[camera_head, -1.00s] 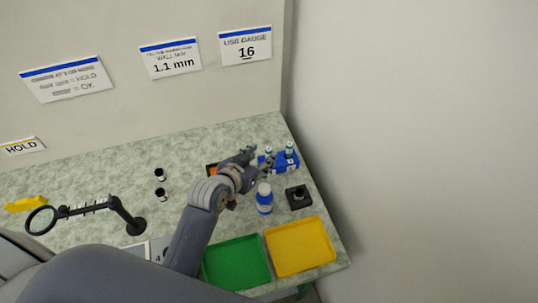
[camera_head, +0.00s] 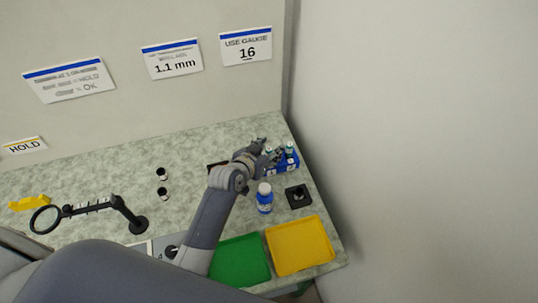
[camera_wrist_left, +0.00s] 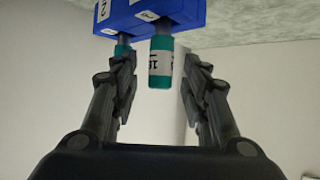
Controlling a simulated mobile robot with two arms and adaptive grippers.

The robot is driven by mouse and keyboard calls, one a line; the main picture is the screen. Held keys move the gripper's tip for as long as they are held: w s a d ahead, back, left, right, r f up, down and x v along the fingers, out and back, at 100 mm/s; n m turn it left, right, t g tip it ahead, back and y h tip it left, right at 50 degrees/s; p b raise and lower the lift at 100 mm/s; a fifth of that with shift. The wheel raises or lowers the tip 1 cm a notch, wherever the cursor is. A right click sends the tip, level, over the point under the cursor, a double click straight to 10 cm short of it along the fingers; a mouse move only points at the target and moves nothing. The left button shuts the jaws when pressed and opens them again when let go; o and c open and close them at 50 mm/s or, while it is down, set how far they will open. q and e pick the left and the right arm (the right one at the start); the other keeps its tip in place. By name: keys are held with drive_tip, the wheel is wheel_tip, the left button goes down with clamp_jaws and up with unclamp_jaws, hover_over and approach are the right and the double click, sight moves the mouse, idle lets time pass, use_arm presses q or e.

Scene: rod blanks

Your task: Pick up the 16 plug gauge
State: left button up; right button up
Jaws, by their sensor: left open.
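A blue gauge stand (camera_head: 291,166) is at the right back of the bench. It holds teal-handled plug gauges upright; one gauge (camera_head: 290,149) shows clearly in the head view. My left gripper (camera_head: 270,149) is at the stand's left side. In the left wrist view, which looks upside down, the open fingers (camera_wrist_left: 160,66) lie on either side of a gauge with a teal handle and white label (camera_wrist_left: 160,63). The label is not clearly readable. A second gauge (camera_wrist_left: 122,50) is partly hidden behind the left finger. My right gripper is not in view.
A blue-and-white bottle (camera_head: 265,199) and a black square block (camera_head: 298,196) stand in front of the stand. Yellow (camera_head: 302,270) and green (camera_head: 238,280) trays lie nearer. A wall sign (camera_head: 246,47) reads USE GAUGE 16. A magnifier (camera_head: 44,219) stands left.

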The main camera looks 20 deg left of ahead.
use_arm(q)
clamp_jaws()
